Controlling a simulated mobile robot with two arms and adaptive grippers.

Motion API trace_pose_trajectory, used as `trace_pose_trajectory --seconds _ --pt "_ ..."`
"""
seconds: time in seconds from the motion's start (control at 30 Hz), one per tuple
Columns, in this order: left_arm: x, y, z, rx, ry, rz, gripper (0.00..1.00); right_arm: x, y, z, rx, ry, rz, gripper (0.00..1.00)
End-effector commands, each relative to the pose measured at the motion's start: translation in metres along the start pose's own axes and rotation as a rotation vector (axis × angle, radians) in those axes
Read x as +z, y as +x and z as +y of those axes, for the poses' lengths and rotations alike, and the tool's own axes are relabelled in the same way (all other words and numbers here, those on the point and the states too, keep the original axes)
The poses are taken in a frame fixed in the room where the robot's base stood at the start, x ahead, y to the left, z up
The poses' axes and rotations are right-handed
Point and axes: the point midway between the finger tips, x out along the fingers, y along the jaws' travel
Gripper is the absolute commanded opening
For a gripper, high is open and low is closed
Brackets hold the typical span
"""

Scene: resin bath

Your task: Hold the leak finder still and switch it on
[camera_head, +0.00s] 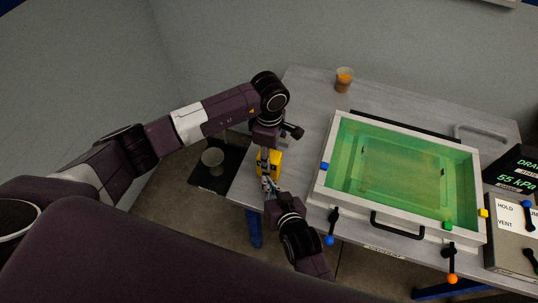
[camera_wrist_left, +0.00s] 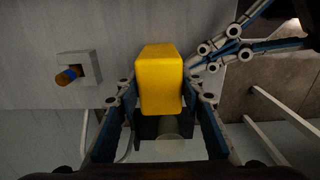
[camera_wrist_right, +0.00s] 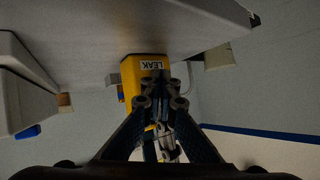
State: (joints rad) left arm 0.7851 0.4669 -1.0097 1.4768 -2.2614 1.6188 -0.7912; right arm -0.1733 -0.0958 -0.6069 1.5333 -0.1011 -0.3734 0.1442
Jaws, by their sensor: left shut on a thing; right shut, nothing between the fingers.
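The leak finder is a yellow box (camera_head: 276,161) near the left end of the grey table. My left gripper (camera_head: 264,170) comes down over it from above and is shut on it; in the left wrist view the yellow body (camera_wrist_left: 160,78) sits between the two fingers (camera_wrist_left: 160,110). My right gripper (camera_head: 270,189) is shut and empty, close to the box on its near side. In the right wrist view the yellow box (camera_wrist_right: 146,66) with its LEAK label is just beyond the shut fingertips (camera_wrist_right: 160,85). I cannot tell whether they touch it. The switch is hidden or too small to make out.
A white-framed bath (camera_head: 325,190) of green liquid fills the middle of the table (camera_head: 310,90), with handles and coloured knobs along its front. A cup of orange stuff (camera_head: 344,80) stands at the back. A panel reading 55 kPa (camera_head: 513,181) is at right.

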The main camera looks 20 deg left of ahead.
Motion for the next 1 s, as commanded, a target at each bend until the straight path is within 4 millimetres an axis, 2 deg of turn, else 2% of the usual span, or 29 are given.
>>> trace_pose_trajectory --seconds 0.23,0.77,1.0 --pt "-0.001 0.001 -0.001 -0.003 0.000 0.002 0.06 -0.002 -0.002 -0.002 -0.001 0.000 0.006 0.00" --pt "-0.002 0.001 0.001 0.001 -0.002 0.003 0.06 0.027 -0.037 -0.028 -0.002 0.002 0.001 0.00" --pt "-0.002 0.000 0.001 0.002 -0.003 0.003 0.06 0.030 -0.042 -0.032 -0.001 -0.001 0.001 0.00"
